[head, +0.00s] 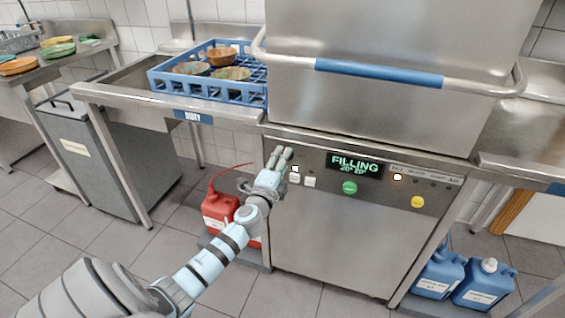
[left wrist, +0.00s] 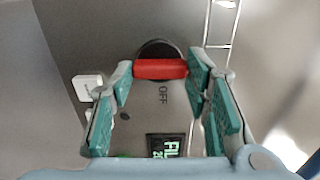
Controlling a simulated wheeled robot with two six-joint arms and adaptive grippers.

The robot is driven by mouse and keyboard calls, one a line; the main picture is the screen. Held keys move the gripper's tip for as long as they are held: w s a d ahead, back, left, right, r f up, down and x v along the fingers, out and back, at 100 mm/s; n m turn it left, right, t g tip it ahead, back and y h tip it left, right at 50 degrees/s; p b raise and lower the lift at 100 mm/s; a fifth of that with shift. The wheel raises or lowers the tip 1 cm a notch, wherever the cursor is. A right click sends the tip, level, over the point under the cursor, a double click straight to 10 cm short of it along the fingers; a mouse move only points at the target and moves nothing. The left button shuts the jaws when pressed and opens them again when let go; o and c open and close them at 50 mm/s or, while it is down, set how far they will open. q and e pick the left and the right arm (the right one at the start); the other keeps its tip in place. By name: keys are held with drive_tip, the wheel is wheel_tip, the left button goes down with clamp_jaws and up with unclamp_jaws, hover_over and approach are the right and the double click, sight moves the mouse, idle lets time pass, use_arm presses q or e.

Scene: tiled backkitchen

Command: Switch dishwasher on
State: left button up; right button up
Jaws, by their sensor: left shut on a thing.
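The dishwasher's front panel (head: 330,177) has a lit display (head: 354,164) reading "FILLING" in green. My left gripper (head: 279,157) is at the panel's left end and covers the switch there in the head view. In the left wrist view the switch is a red bar handle (left wrist: 160,69) on a dark round base (left wrist: 158,48), with the label "OFF" (left wrist: 163,95) beside it. My left gripper (left wrist: 161,72) is shut on the red handle, a finger at each end. My right gripper is not in view.
The dishwasher hood (head: 390,90) has a blue-gripped bar handle (head: 379,72). A blue crate (head: 205,92) of dishes stands on the left counter. White buttons (head: 309,182) sit right of my left gripper.

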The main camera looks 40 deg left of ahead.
use_arm(q)
drive_tip(key=o, duration=1.2)
drive_tip(key=shift+c, duration=0.2)
drive_tip(key=v, duration=1.2)
drive_tip(key=shift+w, duration=0.1)
